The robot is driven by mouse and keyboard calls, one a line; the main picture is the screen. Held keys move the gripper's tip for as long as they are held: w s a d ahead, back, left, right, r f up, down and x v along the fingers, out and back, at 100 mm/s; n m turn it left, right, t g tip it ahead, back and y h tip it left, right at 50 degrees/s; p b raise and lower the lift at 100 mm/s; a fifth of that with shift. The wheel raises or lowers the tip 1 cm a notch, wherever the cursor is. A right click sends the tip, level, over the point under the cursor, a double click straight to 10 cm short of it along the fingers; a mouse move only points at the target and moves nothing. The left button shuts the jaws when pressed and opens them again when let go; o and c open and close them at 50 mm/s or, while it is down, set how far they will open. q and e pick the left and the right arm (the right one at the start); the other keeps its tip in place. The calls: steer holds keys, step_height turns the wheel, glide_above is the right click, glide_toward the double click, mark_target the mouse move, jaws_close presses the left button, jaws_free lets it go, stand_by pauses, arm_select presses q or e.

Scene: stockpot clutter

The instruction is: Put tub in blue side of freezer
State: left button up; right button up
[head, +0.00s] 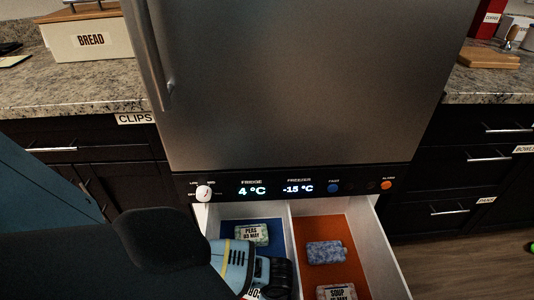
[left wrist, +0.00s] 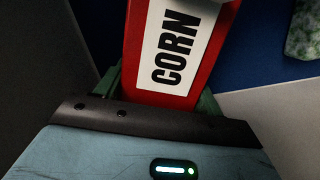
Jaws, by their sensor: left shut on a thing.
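The freezer drawer (head: 375,255) is pulled out below the fridge. Its left side has a blue floor (head: 275,226) and its right side an orange floor (head: 337,225). My left gripper (head: 281,277) is over the front part of the blue side. In the left wrist view it is shut on a red tub (left wrist: 213,62) with a white CORN label, with fingers on both sides of it. The blue floor (left wrist: 255,45) shows beyond the tub.
A PEAS packet (head: 251,234) lies at the back of the blue side. A blue-white packet (head: 326,252) and a SOUP packet (head: 336,292) lie in the orange side. A pale divider (head: 296,245) parts the sides. The fridge door (head: 300,80) is shut above.

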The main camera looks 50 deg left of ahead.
arm_select(q)
steer(key=shift+f, duration=1.05)
arm_select(e)
steer(key=shift+w+f, duration=0.3)
steer(key=shift+w, duration=0.05)
steer(key=shift+s, duration=0.1)
arm_select(q)
steer(key=o, duration=1)
steer(key=shift+f, duration=0.1)
arm_select(e)
steer(key=shift+s+f, duration=0.1)
steer(key=shift+s, duration=0.1)
